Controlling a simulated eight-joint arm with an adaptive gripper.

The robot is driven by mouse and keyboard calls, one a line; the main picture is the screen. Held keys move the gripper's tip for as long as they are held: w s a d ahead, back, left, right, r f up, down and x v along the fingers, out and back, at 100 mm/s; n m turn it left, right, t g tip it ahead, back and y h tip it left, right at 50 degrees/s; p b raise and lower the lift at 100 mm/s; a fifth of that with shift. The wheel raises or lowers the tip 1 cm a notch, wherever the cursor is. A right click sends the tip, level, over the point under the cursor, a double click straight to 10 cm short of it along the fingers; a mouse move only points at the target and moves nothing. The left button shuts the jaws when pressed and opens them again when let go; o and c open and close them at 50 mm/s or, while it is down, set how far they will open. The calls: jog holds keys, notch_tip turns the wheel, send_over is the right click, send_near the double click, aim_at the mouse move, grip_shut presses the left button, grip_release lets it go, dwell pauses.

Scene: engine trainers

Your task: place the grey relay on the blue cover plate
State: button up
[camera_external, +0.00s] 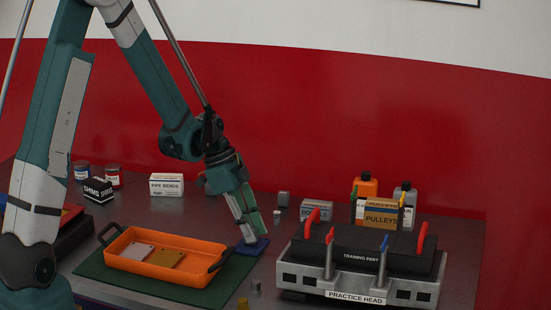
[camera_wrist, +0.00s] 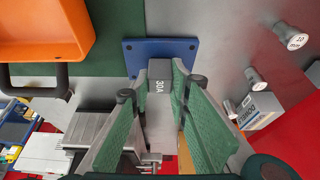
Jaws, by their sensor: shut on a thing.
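In the wrist view the grey relay (camera_wrist: 161,72), marked 30A, is between the green-padded fingers of my gripper (camera_wrist: 160,80), which is shut on it. The blue cover plate (camera_wrist: 160,47), a flat square with corner holes, lies just beyond the fingertips, and the relay's far end overlaps it in the picture. In the external view my gripper (camera_external: 246,236) points down at the blue cover plate (camera_external: 260,245), which is partly hidden behind the fingers and the tray. I cannot tell whether the relay touches the plate.
An orange tray (camera_external: 122,244) holding two flat plates stands on a green mat (camera_external: 93,266) to the left. A training engine head (camera_external: 362,270) with upright tools stands to the right.

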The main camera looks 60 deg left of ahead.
jog(key=shift+f, duration=0.1)
jog(key=o, duration=0.9)
jog(key=shift+c, duration=0.2)
jog(key=p+v, duration=0.2)
jog(key=v, duration=1)
jog(key=shift+d+r, duration=0.1)
jog(key=shift+r, duration=0.1)
dwell(0.4)
